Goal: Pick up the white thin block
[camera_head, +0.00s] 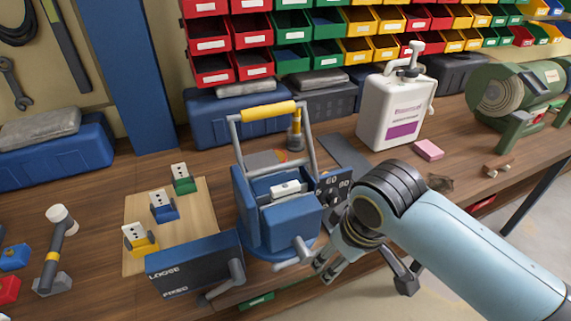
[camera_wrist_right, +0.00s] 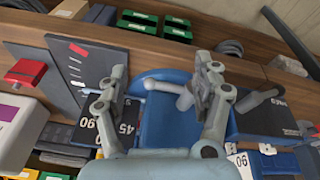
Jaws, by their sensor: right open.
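A small white thin block (camera_head: 286,188) lies on top of the blue bench device (camera_head: 290,226), under its yellow-handled frame. My right gripper (camera_head: 330,267) is at the device's right front side, lower in the picture than the block and apart from it. In the right wrist view the same gripper (camera_wrist_right: 160,78) has its two grey fingers spread wide, with nothing held between them. Blue metal of the device (camera_wrist_right: 168,125) shows between the fingers. I cannot make out the white block in the wrist view. My left gripper is not in view.
A dark box (camera_head: 195,265) with a crank stands left of the device. A wooden board (camera_head: 190,212) carries several small socket blocks. A white canister (camera_head: 396,108) and a pink block (camera_head: 428,149) stand to the right. Bins line the back.

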